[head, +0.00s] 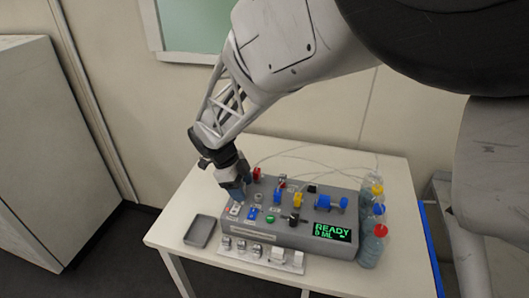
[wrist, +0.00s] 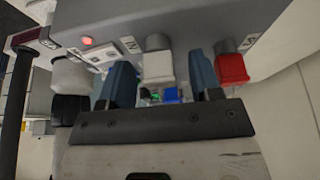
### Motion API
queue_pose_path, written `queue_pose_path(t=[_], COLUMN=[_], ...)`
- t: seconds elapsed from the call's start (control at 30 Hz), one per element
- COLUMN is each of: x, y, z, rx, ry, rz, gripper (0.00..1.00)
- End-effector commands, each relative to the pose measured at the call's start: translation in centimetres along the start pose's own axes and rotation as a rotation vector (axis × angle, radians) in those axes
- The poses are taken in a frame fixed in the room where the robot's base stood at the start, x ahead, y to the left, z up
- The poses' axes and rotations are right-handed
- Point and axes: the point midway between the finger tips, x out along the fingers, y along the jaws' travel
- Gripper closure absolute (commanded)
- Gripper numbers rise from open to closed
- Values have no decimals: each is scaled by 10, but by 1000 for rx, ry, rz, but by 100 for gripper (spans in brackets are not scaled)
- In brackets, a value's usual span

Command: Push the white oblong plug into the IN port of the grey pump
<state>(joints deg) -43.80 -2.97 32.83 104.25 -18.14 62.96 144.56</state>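My gripper (head: 236,193) is over the left end of the grey pump (head: 300,232) in the head view, its blue fingers pointing down. In the wrist view my gripper (wrist: 160,84) has its two blue fingers apart. A white block-shaped plug (wrist: 158,68) with a grey end shows between them, with a visible gap on each side, so it does not look gripped. A red plug (wrist: 232,68) shows just right of the right finger. Lettering on the grey face (wrist: 210,16) is partly readable near the left finger. The port opening itself is not clear, and the head view hides the white plug.
A red light (wrist: 87,41) and a white switch panel (wrist: 105,53) lie left of the fingers. On the table (head: 170,238) are a grey tray (head: 200,231), a front rack (head: 262,258) and clear bottles (head: 371,247) at the right. Thin tubes run behind the pump.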

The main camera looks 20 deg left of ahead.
Motion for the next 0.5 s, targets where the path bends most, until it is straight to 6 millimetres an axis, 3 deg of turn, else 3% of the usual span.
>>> queue_pose_path(t=[0.27,0.5], x=[-1,-16], y=[0,0], z=[0,0], rx=[0,0], ry=[0,-1], rz=[0,-1], gripper=[42,42])
